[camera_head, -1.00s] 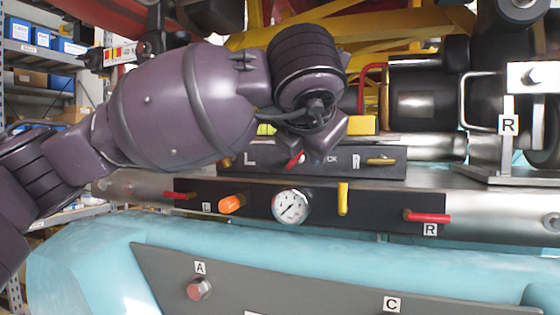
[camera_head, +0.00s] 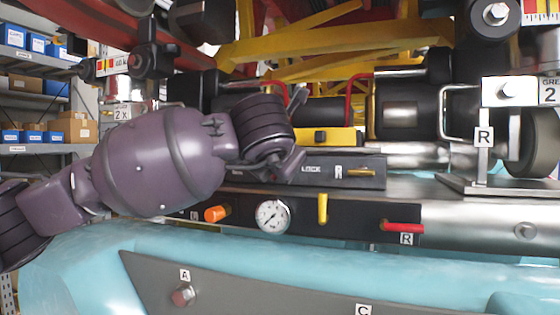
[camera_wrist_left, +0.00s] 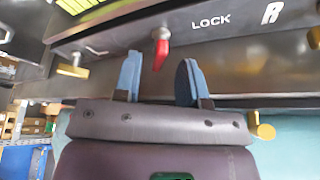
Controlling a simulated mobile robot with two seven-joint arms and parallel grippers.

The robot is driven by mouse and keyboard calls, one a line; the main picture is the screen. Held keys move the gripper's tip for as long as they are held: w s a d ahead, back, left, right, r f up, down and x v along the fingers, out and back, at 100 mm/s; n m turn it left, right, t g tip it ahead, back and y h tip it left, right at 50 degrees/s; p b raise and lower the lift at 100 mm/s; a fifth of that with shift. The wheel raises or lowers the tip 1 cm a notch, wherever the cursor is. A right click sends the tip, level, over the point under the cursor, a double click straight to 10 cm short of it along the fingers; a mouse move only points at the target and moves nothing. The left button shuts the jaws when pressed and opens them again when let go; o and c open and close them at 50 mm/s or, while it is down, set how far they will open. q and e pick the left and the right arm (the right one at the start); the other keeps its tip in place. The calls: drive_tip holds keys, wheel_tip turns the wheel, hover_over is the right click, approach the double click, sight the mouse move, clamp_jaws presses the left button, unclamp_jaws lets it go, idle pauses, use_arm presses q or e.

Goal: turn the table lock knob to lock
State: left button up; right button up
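In the left wrist view, the red lock knob (camera_wrist_left: 161,52) on a metal stem hangs from the dark panel beside the white LOCK label (camera_wrist_left: 211,21). My left gripper (camera_wrist_left: 158,75) is open, its two blue-padded fingers on either side of the knob's line, with a visible gap between them. The knob points down, slightly tilted, toward this gap. I cannot tell whether a finger touches it. In the head view, my left gripper (camera_head: 277,166) is at the upper panel (camera_head: 365,181) and hides the knob. My right gripper is not in view.
A brass knob (camera_head: 361,172) sits right of the lock label. Below are an orange knob (camera_head: 217,214), a gauge (camera_head: 272,216), a yellow handle (camera_head: 322,208) and a red handle (camera_head: 403,227). Yellow bars (camera_head: 330,45) and black cylinders (camera_head: 412,111) stand behind.

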use_arm(q)
drive_tip(key=shift+x, duration=1.35)
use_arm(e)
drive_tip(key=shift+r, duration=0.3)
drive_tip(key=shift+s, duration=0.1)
use_arm(q)
clamp_jaws()
drive_tip(key=b, duration=0.2)
drive_tip(key=m+b, duration=0.1)
drive_tip(key=b, duration=0.2)
drive_tip(key=shift+f+t+y, duration=0.2)
drive_tip(key=shift+t+y, duration=0.1)
drive_tip(key=shift+d+m+b, duration=0.1)
drive_tip(key=shift+m+b, duration=0.3)
drive_tip(key=shift+r+m+t+y, duration=0.15)
drive_tip(key=shift+m+t+y, duration=0.2)
drive_tip(key=shift+m, duration=0.25)
drive_tip(key=shift+s, duration=0.1)
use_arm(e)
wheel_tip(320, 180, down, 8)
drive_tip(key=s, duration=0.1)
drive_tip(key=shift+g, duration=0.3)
